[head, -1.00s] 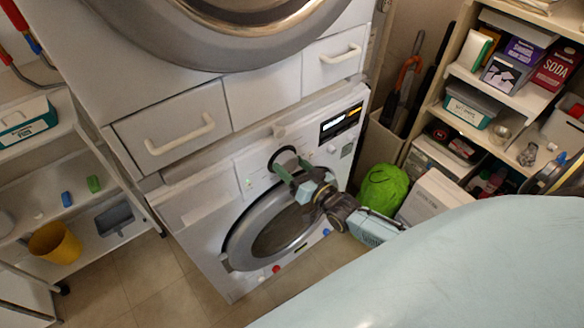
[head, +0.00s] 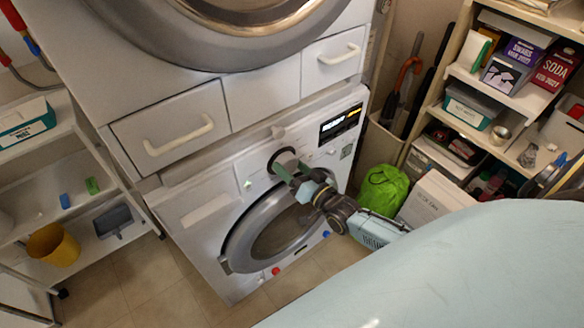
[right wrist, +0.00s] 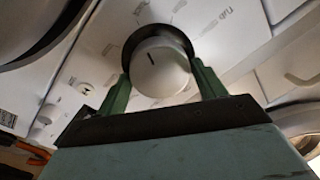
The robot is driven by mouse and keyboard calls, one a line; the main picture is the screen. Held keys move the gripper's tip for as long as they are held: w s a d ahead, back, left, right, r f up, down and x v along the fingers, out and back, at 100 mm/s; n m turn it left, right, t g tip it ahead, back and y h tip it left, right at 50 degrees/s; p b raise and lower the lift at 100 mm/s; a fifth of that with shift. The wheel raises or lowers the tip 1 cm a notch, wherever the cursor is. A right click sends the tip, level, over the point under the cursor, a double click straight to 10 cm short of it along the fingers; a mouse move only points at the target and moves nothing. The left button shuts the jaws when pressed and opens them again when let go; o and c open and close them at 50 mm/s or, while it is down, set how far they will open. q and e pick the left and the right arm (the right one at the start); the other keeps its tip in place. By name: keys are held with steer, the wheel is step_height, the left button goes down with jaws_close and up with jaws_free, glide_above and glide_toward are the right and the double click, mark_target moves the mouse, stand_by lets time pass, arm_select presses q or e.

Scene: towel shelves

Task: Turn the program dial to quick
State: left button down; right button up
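The program dial (right wrist: 160,66) is a round white knob with a short dark mark in a dark ring on the washer's front panel. In the head view the dial (head: 284,157) is partly hidden behind my gripper. My right gripper (head: 290,170) is at the dial. In the right wrist view its two green fingers (right wrist: 162,78) stand on either side of the knob, with a narrow gap seeming to show beside it; the fingers look open around it. Small panel labels are too blurred to read. My left gripper is not in view.
The washer's round door (head: 270,232) lies below the panel, and a lit display (head: 341,122) is right of the dial. White drawers (head: 172,130) are above. A green bag (head: 384,188) and a stocked shelf (head: 468,118) stand at the right; a cart (head: 88,218) stands left.

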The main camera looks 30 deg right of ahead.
steer(key=shift+o, duration=1.4)
steer(key=shift+s, duration=0.1)
steer(key=s+d, duration=0.2)
steer(key=s, duration=1.1)
steer(key=shift+f, duration=0.15)
steer(key=s+a+f+n+g+h+b, duration=0.15)
steer(key=s+f+g, duration=0.4)
steer(key=f, duration=0.85)
steer(key=s+f+n+g+h+b, duration=0.15)
steer(key=s+f+g, duration=0.4)
steer(key=f, duration=0.75)
steer(key=s+a+f+n+g, duration=0.2)
steer(key=s+f, duration=0.4)
steer(key=s, duration=0.4)
steer(key=s+a+f+n+g+b, duration=0.1)
steer(key=s+a+f+n+g, duration=0.1)
steer(key=s, duration=0.8)
step_height(320, 180, down, 4)
steer(key=shift+s+a+r+g, duration=0.1)
steer(key=shift+s+a+g, duration=0.1)
steer(key=shift+a+g, duration=0.6)
